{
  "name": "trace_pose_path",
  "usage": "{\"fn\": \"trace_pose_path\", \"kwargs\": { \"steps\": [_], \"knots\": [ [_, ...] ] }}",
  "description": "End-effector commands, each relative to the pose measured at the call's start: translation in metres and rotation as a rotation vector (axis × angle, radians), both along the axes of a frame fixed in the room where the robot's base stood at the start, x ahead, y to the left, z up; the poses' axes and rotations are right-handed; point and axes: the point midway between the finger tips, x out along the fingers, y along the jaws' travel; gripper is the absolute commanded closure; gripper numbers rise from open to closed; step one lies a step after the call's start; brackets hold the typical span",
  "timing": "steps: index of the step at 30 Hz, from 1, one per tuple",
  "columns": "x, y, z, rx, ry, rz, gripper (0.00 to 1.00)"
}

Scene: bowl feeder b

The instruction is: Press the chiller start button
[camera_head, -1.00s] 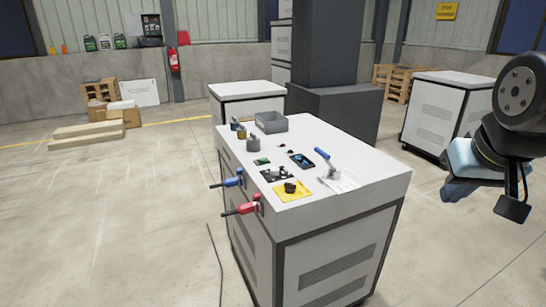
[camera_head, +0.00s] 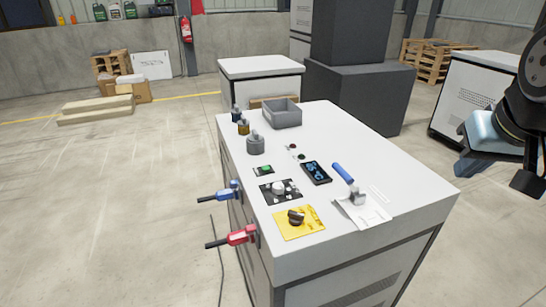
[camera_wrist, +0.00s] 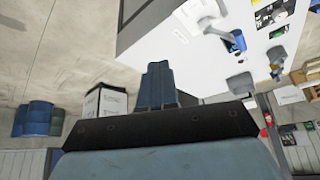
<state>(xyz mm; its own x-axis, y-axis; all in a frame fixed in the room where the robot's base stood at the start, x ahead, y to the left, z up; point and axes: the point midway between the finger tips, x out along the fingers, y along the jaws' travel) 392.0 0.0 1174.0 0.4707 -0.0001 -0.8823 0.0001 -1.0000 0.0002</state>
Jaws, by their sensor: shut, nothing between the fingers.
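A green button (camera_head: 264,170) on a small dark plate sits on the white cabinet top (camera_head: 375,160), near its left edge. In the head view my arm is at the right edge, to the right of the cabinet and well apart from the buttons.
The cabinet top also bears a yellow plate with a black knob (camera_head: 297,217), a blue-handled lever (camera_head: 343,173), a dark display (camera_head: 316,172) and a grey bin (camera_head: 282,113). Blue (camera_head: 218,195) and red (camera_head: 232,237) handles stick out left. The floor at left is open.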

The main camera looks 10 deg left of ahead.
Motion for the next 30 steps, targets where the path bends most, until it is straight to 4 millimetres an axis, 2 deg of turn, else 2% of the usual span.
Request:
{"fn": "trace_pose_path", "kwargs": {
  "steps": [10,14,16,20,26,30],
  "knots": [
    [0.000,0.000,0.000,0.001,-0.001,0.000,1.00],
    [0.010,0.006,0.002,0.018,-0.006,0.009,1.00],
    [0.023,0.014,0.003,0.040,-0.012,0.019,1.00],
    [0.060,0.043,0.004,0.104,-0.031,0.036,1.00],
    [0.121,0.098,-0.001,0.218,-0.058,0.055,1.00],
    [0.159,0.143,-0.010,0.291,-0.070,0.056,1.00]
  ]
}}
